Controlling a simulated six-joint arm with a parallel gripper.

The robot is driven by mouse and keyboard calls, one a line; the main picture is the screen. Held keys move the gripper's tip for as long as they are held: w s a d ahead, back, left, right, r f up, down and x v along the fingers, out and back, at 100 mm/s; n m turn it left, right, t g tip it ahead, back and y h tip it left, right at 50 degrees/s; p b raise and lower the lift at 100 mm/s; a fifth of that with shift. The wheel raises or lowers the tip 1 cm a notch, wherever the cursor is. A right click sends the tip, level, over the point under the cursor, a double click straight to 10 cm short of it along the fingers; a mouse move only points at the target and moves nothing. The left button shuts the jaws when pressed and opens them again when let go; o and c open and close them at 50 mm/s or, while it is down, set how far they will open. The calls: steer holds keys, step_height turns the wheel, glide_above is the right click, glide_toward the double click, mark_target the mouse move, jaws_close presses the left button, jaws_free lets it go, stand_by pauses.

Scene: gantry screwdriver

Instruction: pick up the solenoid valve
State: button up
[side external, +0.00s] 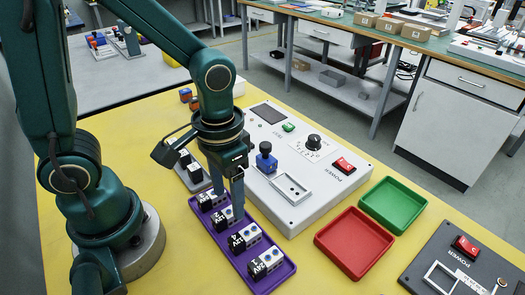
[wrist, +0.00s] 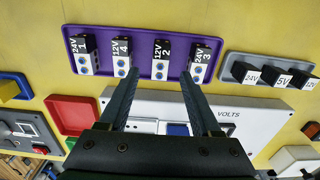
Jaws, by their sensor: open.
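Several black and white solenoid valve blocks with blue ports stand in a row in a purple tray (side external: 284,278). They read 24V 1 (wrist: 86,55), 12V 4 (wrist: 122,58), 12V 2 (wrist: 161,60) and 24V 3 (wrist: 202,62). My gripper (side external: 229,204) points down at the far half of the tray, its fingers apart and empty. In the wrist view the gap between my fingertips (wrist: 160,74) lines up with the 12V 2 valve. In the side view my fingers partly cover the far valves. I cannot tell the exact height above them.
A grey holder (wrist: 268,68) with black and white voltage blocks stands beyond the purple tray. A white panel (side external: 299,216) with a knob, red switch and blue part lies close to the right. Red (side external: 352,268) and green (side external: 396,224) trays lie farther right on the yellow table.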

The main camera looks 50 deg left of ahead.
mark_target(230, 212)
steer(key=shift+f, duration=2.05)
jaws_close()
